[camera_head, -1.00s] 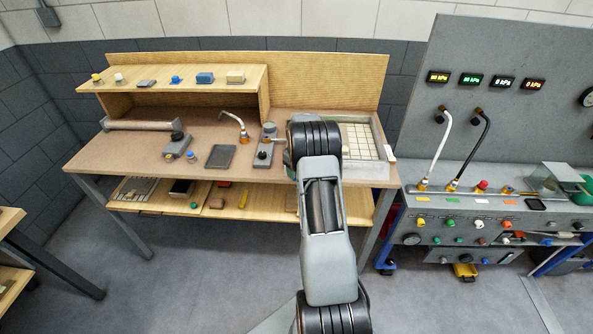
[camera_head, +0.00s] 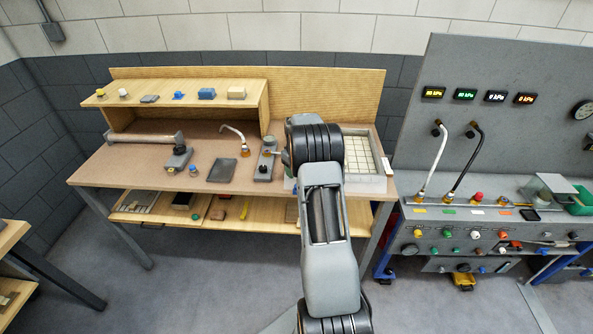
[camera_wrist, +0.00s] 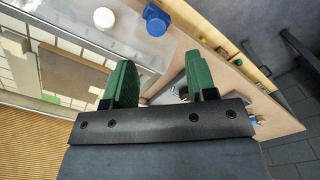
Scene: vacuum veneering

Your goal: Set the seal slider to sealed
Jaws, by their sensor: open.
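The wooden workbench (camera_head: 130,165) carries a grey-framed tray with a pale grid (camera_head: 361,152) at its right end, partly behind my arm. A grey fixture with a black knob (camera_head: 264,168) stands just left of my arm. I cannot tell which part is the seal slider. In the wrist view, my gripper (camera_wrist: 164,80) is open, with two green fingers apart and nothing seen between them. A white round cap (camera_wrist: 104,18) and a blue knob (camera_wrist: 156,20) lie beyond the fingers. In the head view my gripper is hidden behind my arm.
A grey panel (camera_head: 520,140) with lit displays, hoses and coloured knobs stands to the right. The bench's raised shelf (camera_head: 150,98) holds several small items. Another fixture (camera_head: 179,157) and a dark plate (camera_head: 222,170) lie on the bench top. The floor in front is clear.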

